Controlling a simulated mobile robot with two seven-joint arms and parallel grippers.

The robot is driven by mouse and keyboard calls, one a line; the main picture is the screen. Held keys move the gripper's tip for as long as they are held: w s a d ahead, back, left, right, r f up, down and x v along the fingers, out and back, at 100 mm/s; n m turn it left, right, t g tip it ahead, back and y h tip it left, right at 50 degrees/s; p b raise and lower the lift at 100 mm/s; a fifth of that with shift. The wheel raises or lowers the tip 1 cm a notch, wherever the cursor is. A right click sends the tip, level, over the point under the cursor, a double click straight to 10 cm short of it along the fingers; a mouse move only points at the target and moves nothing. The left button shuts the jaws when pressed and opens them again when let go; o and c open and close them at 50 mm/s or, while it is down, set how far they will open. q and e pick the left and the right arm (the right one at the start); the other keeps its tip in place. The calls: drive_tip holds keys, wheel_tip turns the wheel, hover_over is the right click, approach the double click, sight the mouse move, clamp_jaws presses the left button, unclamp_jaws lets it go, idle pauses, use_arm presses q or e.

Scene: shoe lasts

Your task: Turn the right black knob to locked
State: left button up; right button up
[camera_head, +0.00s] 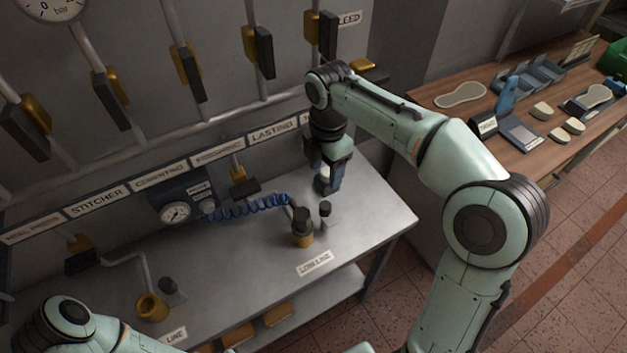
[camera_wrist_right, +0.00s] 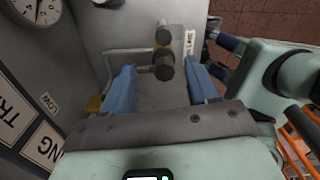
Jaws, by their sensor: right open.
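My right gripper (camera_head: 327,186) points down just above and behind this knob. No contact is visible. I cannot read the knob's turned position.
A blue coiled hose (camera_head: 245,208) and a gauge (camera_head: 175,212) lie behind the fitting. Several black-handled brass valves (camera_head: 188,72) line the wall. A label plate (camera_head: 314,263) lies on the bench front. A wooden bench (camera_head: 520,160) with tools stands right.

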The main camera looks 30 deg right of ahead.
drive_tip(key=b, duration=0.1)
hover_over(326, 205)
drive_tip(key=f, duration=0.4)
drive_tip(key=shift+s+f, duration=0.2)
drive_tip(key=shift+f, duration=0.15)
drive_tip(key=f, duration=0.5)
drive_tip(key=f+b, duration=0.1)
drive_tip(key=f, duration=0.2)
drive_tip(key=shift+w+f, duration=0.1)
drive_tip(key=shift+w, duration=0.15)
use_arm(q)
drive_tip(key=s+f, duration=0.2)
drive_tip(key=s, duration=0.1)
drive_tip(key=shift+f, duration=0.35)
use_arm(e)
drive_tip(key=c, duration=1)
